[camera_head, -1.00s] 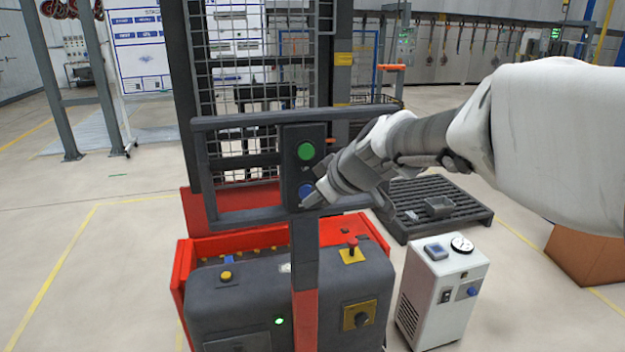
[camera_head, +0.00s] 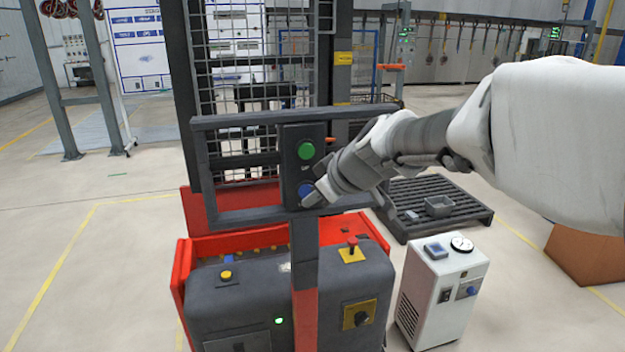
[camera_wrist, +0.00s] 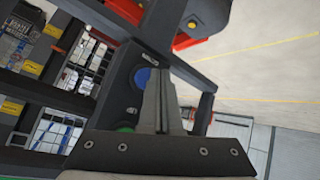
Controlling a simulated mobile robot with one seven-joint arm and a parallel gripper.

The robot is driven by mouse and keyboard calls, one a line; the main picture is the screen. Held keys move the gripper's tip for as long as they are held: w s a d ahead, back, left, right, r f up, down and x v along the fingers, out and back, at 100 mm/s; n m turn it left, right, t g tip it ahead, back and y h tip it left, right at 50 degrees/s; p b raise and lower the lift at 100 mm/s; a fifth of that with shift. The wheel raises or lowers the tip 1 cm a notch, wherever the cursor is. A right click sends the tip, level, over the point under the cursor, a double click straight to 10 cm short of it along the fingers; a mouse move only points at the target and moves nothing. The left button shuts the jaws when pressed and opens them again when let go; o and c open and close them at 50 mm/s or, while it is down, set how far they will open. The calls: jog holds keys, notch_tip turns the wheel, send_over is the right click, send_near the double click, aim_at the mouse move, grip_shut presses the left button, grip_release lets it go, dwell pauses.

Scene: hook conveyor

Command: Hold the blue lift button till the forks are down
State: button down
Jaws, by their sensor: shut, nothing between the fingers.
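The blue lift button (camera_head: 305,188) is on the dark control panel (camera_head: 290,172) of the red and grey lift truck, below a green button (camera_head: 306,151). My gripper (camera_head: 311,198) is shut and empty, its tips at the lower right edge of the blue button and covering part of it. In the wrist view the blue button (camera_wrist: 142,77) shows beside the closed fingers (camera_wrist: 158,72). I cannot tell whether the tips press it. The forks are hidden behind the truck's body and mast.
A red emergency knob (camera_head: 352,243) and a yellow button (camera_head: 226,275) are on the truck body (camera_head: 245,310). A white cabinet with a gauge (camera_head: 437,295) stands to the right. Floor at left is clear.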

jog(key=shift+w, duration=0.1)
dwell(0.7)
jog(key=shift+w+a, duration=0.1)
jog(key=shift+w, duration=0.25)
jog(key=shift+w+a, duration=0.1)
jog(key=shift+w, duration=0.3)
dwell(2.2)
dwell(0.4)
jog(key=shift+s+d+b, duration=0.2)
jog(key=shift+s+b, duration=0.6)
jog(key=shift+b, duration=0.3)
